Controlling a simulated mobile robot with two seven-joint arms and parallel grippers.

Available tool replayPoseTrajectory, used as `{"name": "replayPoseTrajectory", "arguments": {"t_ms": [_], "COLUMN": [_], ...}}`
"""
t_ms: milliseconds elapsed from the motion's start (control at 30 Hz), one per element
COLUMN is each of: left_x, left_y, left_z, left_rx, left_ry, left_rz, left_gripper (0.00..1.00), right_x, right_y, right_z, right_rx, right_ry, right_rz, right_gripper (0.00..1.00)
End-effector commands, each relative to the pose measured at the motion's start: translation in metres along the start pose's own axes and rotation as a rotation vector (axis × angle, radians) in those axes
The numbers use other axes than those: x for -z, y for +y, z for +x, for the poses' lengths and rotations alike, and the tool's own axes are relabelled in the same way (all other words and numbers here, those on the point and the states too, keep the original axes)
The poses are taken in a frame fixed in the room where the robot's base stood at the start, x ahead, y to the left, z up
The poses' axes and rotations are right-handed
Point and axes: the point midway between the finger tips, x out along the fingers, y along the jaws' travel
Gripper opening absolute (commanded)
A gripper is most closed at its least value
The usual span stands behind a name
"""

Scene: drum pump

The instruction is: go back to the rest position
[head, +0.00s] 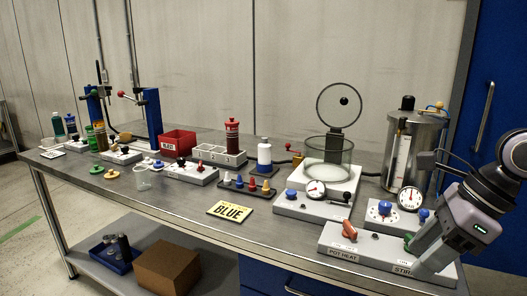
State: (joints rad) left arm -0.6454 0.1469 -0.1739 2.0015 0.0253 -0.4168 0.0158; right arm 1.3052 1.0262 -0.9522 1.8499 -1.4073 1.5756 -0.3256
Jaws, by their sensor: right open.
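My right gripper (422,256) comes in from the right edge and points down and left over the right end of the white control panel (345,257) marked POT HEAT and STIR. It is open. Its fingers cover part of the panel near the STIR label, and a bit of a green knob (409,240) shows beside them. I cannot tell whether they touch it. A red knob (349,230) on the same panel is clear of the gripper. My left gripper is not in view.
The steel bench (180,216) holds a glass vessel (328,157), a metal tank (414,140) behind my right arm, a gauge unit (313,203), bottles, a red bin (178,142) and a yellow BLUE sign (230,211). A cardboard box (168,269) sits on the lower shelf.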

Motion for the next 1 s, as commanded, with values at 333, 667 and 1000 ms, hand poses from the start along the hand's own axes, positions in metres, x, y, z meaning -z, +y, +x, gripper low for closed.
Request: {"name": "replayPoseTrajectory", "arguments": {"t_ms": [333, 667, 1000], "left_x": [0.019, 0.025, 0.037], "left_y": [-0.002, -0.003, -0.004], "left_z": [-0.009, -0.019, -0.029], "left_rx": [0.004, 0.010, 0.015], "left_ry": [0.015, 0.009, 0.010], "left_rz": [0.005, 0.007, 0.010], "left_gripper": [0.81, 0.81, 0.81], "right_x": [-0.085, -0.144, -0.121], "right_y": [0.080, 0.111, 0.063], "right_z": [0.059, 0.058, 0.079], "right_rx": [-0.459, -0.926, -1.239], "right_ry": [-0.424, -0.881, -1.228], "right_rz": [0.168, 0.686, 1.525], "right_gripper": [0.51, 0.51, 0.51]}}
